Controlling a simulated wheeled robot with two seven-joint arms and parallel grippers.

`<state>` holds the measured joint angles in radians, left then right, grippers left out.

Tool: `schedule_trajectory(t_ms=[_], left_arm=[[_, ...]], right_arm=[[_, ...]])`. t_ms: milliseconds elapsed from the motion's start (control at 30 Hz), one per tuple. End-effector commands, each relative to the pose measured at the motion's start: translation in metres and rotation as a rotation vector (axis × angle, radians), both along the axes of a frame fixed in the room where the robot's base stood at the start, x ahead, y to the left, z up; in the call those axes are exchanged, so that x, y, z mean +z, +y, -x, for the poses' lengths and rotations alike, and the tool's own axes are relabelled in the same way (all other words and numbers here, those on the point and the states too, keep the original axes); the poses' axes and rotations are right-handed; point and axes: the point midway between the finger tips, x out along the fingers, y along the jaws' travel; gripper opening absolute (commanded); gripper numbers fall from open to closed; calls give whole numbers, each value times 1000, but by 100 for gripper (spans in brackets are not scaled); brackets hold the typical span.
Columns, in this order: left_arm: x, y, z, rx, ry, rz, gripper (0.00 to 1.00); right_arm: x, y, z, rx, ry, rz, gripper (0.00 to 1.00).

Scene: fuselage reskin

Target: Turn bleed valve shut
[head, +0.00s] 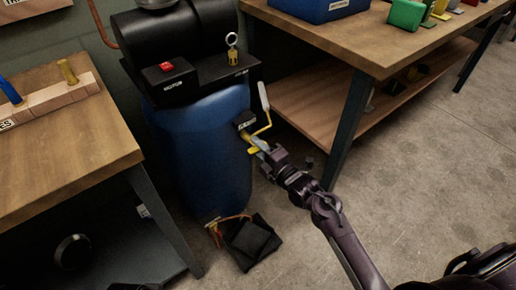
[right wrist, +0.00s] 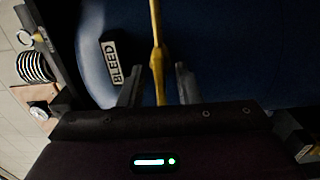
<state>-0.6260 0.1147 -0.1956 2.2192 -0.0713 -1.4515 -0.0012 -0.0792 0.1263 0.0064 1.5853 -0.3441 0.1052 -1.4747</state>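The bleed valve's yellow lever (head: 266,127) sticks out from the right side of the blue tank (head: 207,150), beside a small black label. In the right wrist view, the yellow lever (right wrist: 156,45) runs down between my fingers, and a label (right wrist: 112,62) reading BLEED is on the left. My right gripper (head: 257,146) is at the lever's lower part. In the right wrist view, its fingers (right wrist: 158,78) stand apart on either side of the lever, with a gap showing on both sides. My left gripper is not in view.
A wooden bench (head: 70,150) stands left of the tank, and a workbench (head: 375,40) with a lower shelf stands right. A black box (head: 172,78) with a red switch sits on the tank.

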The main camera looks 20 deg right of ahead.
Motion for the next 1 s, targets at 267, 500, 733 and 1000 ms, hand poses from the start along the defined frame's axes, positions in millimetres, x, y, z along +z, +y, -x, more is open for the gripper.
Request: schedule_trajectory(t_ms=[267, 500, 733, 1000], left_arm=[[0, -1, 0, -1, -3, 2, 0], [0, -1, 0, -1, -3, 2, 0], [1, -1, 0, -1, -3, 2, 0], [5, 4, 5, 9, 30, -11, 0]], right_arm=[[-1, 1, -2, 0, 2, 0, 31], [-1, 1, -2, 0, 2, 0, 1], [-1, 1, -2, 0, 4, -5, 0], [1, 0, -2, -2, 33, -82, 0]])
